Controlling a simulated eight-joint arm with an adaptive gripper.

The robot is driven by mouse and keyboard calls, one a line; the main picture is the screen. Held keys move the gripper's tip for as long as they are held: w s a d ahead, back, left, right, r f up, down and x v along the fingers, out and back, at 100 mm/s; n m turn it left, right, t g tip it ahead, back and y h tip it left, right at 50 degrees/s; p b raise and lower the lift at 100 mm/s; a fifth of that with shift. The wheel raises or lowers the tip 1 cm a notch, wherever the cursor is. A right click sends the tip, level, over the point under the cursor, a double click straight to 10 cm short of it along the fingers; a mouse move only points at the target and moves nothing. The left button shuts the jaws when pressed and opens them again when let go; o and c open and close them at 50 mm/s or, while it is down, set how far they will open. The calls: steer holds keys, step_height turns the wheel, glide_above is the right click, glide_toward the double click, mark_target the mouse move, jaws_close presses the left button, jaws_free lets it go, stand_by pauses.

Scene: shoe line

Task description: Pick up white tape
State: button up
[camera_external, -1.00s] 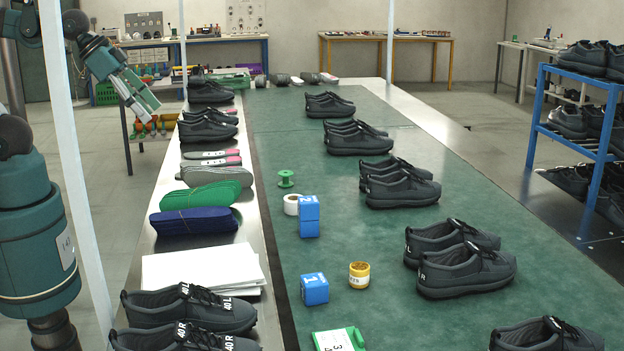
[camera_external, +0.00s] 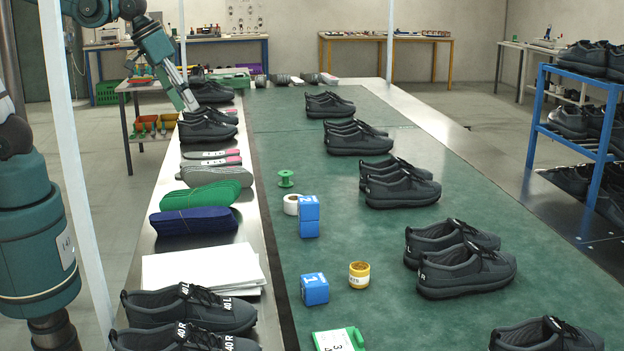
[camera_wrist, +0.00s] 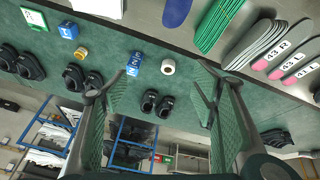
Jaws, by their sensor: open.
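The white tape (camera_external: 291,204) is a short white roll standing on the green mat, left of and close to a stack of blue blocks (camera_external: 309,216). In the wrist view the tape (camera_wrist: 168,67) shows between my two fingers, well beyond them. My gripper (camera_wrist: 160,90) is open and empty. In the external view my gripper (camera_external: 188,100) hangs at the upper left, near the shoes on the table's left strip, far from the tape.
A green spool (camera_external: 286,179) stands just behind the tape. A yellow jar (camera_external: 359,275), a single blue block (camera_external: 314,289) and a green-and-white item (camera_external: 339,340) are nearer. Insoles (camera_external: 200,196) lie left; shoes (camera_external: 402,187) line the right.

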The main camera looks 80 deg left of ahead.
steer(key=w+a+f+n+g, duration=0.1)
steer(key=w+a+f+n, duration=0.15)
steer(key=w, duration=0.65)
steer(key=n+g, duration=0.4)
steer(key=n, duration=0.4)
glide_above(294, 199)
steer(key=d, duration=0.2)
step_height(294, 199, down, 26)
steer(key=shift+s+r, duration=0.1)
steer(key=shift+f, duration=1.3)
steer(key=shift+f, duration=0.15)
steer(key=shift+f+b, duration=0.55)
steer(key=shift+f, duration=1.9)
